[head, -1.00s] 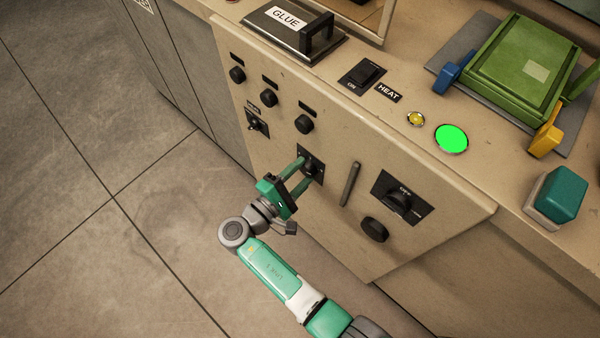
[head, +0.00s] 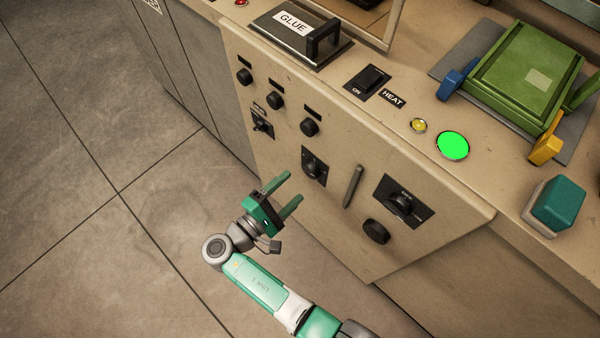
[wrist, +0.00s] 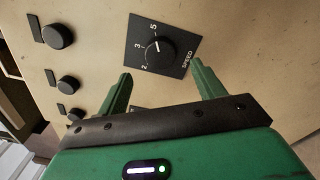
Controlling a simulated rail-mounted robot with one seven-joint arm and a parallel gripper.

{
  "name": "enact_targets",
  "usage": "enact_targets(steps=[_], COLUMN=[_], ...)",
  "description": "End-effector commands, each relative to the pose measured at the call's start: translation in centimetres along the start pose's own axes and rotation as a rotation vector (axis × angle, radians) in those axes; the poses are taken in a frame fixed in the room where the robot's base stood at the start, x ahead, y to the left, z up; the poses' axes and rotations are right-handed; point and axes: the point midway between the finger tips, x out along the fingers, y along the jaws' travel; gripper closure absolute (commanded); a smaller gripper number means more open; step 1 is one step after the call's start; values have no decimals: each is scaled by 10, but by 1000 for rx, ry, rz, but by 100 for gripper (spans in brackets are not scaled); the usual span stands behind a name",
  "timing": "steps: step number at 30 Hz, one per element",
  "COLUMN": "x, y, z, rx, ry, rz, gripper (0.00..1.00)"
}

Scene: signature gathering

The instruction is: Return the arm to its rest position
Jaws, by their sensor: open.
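My gripper (head: 284,195) is open and empty in the head view, in front of the beige control panel and apart from it. Its two green fingers point up and right toward a black dial (head: 314,167) on a dark plate. In the wrist view the fingers (wrist: 160,84) are spread below a dial marked SPEED (wrist: 158,46), with nothing between them. My arm reaches up from the bottom of the head view.
The panel (head: 290,180) also bears several knobs, a toggle switch (head: 262,124), a vertical handle (head: 353,186) and a lower right dial (head: 402,202). Above are the GLUE box (head: 285,40), HEAT switch (head: 368,80), lit green button (head: 453,145) and green press (head: 525,70). Open floor lies left.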

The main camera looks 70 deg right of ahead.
Motion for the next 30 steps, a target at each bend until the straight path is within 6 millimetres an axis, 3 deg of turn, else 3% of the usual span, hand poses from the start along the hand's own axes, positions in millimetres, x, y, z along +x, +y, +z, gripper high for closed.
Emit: enact_targets(steps=[6,26,29,30], x=[-21,-22,-38,-51], y=[0,2,46,71], z=[0,0,-16,-24], rx=[1,6,156,245], ry=[0,4,154,247], rz=[-1,-5,-109,-167], gripper=[32,32,32,32])
